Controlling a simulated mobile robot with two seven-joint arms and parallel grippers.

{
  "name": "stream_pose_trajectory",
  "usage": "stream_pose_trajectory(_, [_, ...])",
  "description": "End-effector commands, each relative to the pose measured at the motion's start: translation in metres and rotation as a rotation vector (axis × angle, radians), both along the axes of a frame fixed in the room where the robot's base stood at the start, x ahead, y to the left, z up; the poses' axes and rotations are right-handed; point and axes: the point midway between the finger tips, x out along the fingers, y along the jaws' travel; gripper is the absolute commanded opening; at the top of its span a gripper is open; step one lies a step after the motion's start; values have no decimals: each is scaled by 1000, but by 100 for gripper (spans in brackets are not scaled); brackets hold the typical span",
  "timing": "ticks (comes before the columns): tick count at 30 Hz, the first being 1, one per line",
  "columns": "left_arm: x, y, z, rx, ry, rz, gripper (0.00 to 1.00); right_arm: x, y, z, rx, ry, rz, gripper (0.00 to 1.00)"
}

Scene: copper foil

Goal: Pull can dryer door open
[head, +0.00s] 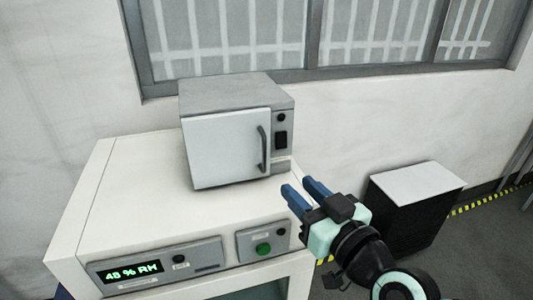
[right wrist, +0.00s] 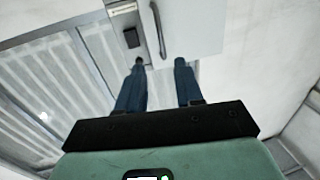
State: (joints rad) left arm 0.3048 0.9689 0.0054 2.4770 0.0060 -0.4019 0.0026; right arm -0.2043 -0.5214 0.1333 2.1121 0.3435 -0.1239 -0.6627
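The can dryer (head: 240,95) is a small grey box on a white bench. Its white door (head: 225,150) looks closed. A dark vertical bar handle (head: 263,150) is on the door's right side. My right gripper (head: 298,187) is open and empty, in front of the dryer and to the lower right of the handle. In the right wrist view, the handle (right wrist: 158,30) lies ahead of the fingertips, in line with the gap between them. The fingers appear apart from it. My left gripper is not in view.
The white bench (head: 130,200) has a front panel with a green humidity display (head: 134,272) and a green button (head: 263,249). A dark cabinet with a white top (head: 416,183) stands on the floor at right. The bench top left of the dryer is clear.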

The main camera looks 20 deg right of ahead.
Motion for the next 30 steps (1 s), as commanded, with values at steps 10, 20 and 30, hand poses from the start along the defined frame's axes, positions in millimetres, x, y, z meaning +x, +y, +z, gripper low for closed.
stream_pose_trajectory(10, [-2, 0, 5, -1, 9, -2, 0, 64, 16, -1, 2, 5, 2, 36])
stream_pose_trajectory(20, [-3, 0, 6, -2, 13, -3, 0, 116, 27, -2, 1, 3, 1, 36])
stream_pose_trajectory(30, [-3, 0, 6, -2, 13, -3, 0, 126, 30, -1, 1, 2, 0, 36])
